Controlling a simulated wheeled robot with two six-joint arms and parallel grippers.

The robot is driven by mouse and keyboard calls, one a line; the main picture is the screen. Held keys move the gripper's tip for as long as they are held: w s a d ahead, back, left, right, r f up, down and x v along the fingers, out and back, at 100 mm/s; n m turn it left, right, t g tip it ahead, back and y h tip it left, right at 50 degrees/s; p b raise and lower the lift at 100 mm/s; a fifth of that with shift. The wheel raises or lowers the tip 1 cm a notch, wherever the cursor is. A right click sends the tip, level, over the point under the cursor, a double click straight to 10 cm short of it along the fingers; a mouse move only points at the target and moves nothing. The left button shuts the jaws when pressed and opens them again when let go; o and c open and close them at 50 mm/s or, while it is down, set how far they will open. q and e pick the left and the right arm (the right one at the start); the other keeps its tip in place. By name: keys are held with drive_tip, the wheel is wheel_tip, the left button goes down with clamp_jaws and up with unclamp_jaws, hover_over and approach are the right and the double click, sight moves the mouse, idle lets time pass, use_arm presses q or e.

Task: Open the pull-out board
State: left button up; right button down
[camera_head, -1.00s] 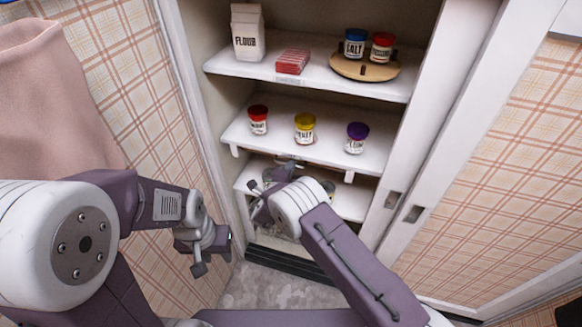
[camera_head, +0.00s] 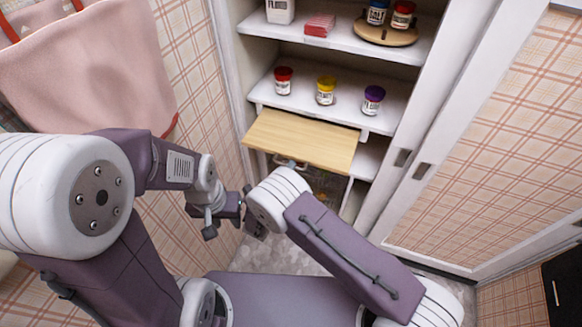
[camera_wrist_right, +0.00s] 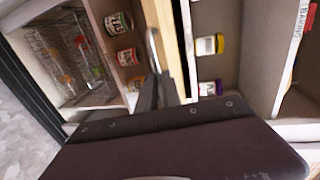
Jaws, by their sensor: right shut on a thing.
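The pull-out board (camera_head: 300,140) is a light wooden panel sticking out of the cabinet below the shelf with the jars. Its metal handle (camera_head: 290,162) is at the front edge. In the right wrist view the handle (camera_wrist_right: 152,48) and the board's pale edge (camera_wrist_right: 180,50) run up from my fingers. My right gripper (camera_wrist_right: 158,90) is shut on the handle. In the head view its fingertips are largely hidden by my wrist. My left gripper (camera_head: 212,222) hangs away from the board at the left; its finger gap is not clear.
Red, yellow and purple-lidded jars (camera_head: 326,91) stand on the shelf above the board. A turntable (camera_head: 385,31) with jars is higher up. Wire baskets (camera_wrist_right: 60,55) sit below the board. A sliding door (camera_head: 420,130) bounds the right; a plaid wall (camera_head: 185,60) the left.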

drive_tip(key=shift+s+a, duration=0.1)
drive_tip(key=shift+s, duration=0.15)
drive_tip(key=c, duration=1.5)
unclamp_jaws()
drive_tip(key=shift+c, duration=0.2)
